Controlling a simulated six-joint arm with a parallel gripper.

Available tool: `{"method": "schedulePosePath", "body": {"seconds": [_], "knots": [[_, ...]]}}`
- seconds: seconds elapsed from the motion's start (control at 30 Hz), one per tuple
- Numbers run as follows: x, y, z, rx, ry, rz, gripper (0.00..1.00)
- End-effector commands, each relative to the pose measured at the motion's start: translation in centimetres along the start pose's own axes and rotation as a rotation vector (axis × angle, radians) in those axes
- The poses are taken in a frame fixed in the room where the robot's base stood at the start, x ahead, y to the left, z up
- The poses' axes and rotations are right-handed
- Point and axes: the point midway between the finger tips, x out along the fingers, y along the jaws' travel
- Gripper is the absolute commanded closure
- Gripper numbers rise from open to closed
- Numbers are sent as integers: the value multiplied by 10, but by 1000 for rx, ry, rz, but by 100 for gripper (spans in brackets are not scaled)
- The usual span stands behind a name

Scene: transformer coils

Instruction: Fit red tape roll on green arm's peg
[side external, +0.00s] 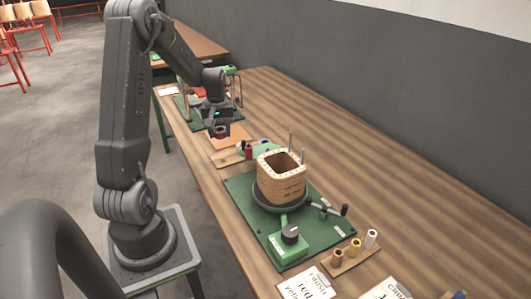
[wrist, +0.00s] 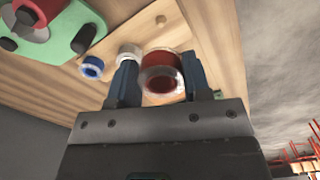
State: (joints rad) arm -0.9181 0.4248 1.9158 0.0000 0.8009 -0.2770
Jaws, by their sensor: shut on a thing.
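The red tape roll (wrist: 163,82) sits between the two fingers of my gripper (wrist: 160,85) in the wrist view, with a pale rim on it. In the side view my gripper (side external: 220,132) holds the roll (side external: 221,130) above the brown board, beyond the coil. A green flat piece with dark pegs (wrist: 76,36) shows at the upper left of the wrist view, apart from the held roll. In the side view a green part (side external: 264,146) lies behind the coil, partly hidden; I cannot tell its peg there.
A blue roll (wrist: 92,67) and a white roll (wrist: 130,52) rest on wood near my fingers. The square brown coil (side external: 281,178) stands on a green board (side external: 248,207) with upright rods behind it. Several small spools (side external: 355,247) stand at front right. The table's right side is clear.

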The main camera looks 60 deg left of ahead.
Motion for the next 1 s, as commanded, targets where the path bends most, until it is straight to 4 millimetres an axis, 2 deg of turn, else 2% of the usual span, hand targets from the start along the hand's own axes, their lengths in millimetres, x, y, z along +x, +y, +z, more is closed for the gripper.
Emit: {"method": "schedulePosePath", "body": {"seconds": [0.07, 0.17, 0.4, 0.5, 0.6, 0.77, 1.0], "knots": [[-1, 3, 0, 2, 0, 0, 78], [-6, 19, 3, 6, 2, 1, 78], [-32, 94, 28, 10, 3, 2, 78], [-42, 119, 41, 8, 2, 1, 78], [-49, 137, 51, 5, 1, 1, 78], [-52, 147, 58, 1, 0, 0, 78], [-34, 147, 59, 0, -3, -2, 78]]}}
